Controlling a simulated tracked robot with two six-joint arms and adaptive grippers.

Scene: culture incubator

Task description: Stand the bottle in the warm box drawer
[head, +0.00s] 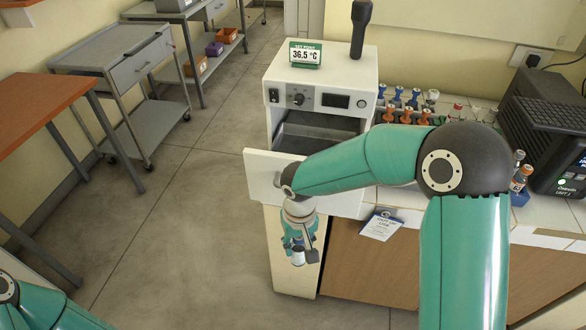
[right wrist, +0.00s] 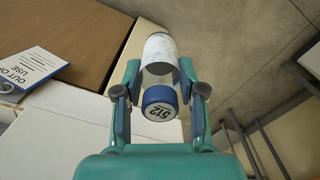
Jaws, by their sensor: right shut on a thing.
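The white warm box (head: 352,82) stands on the counter with a 36.5 °C set-point sign on top. Its drawer (head: 258,170) is pulled open; the grey inside shows partly, and my right arm covers the rest. My right gripper (head: 299,243) is in front of the drawer's front panel, outside the drawer, pointing down. It is shut on the bottle (head: 298,257). In the right wrist view the bottle (right wrist: 160,52) sits between both fingers, with a pale label and a blue cap marked 512 facing the camera. My left arm shows at the lower left; its gripper is out of view.
Racks of small bottles (head: 410,112) with coloured caps stand right of the warm box. A black device (head: 545,125) is farther right. A dark handled tool (head: 361,25) stands on the box. An out-of-use tag (head: 381,224) hangs at the counter edge.

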